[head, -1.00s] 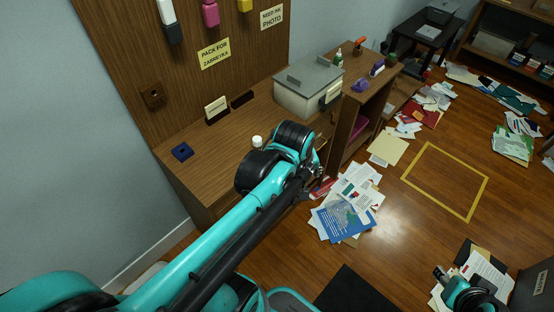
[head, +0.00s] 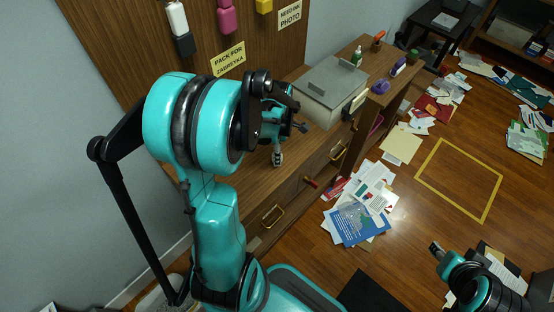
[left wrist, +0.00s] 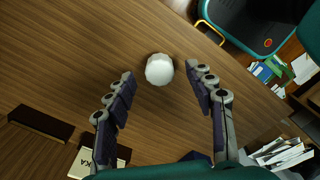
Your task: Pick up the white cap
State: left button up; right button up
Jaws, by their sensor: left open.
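The white cap (left wrist: 159,69) is a small round white piece on the wooden desk top (left wrist: 60,55). In the left wrist view it appears between the two fingertips of my left gripper (left wrist: 160,75), with a visible gap on both sides. The left gripper is open and empty, pointing down at the desk; I cannot tell how far its tips are above the desk. In the head view my left gripper (head: 290,143) is partly covered by my arm, and I cannot make out the cap there. My right gripper (head: 437,249) is low at the right, far from the desk, too small to read its fingers.
A grey-lidded box (head: 331,85) stands on the desk just right of my left gripper. The desk's front edge is close. Papers (head: 360,210) litter the floor.

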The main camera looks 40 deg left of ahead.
pick_arm(q)
notch_tip(320, 180, down, 3)
jog(key=shift+r+b, duration=0.1)
jog(key=shift+b, duration=0.3)
jog(key=c, duration=1.2)
jog(key=shift+o, duration=0.2)
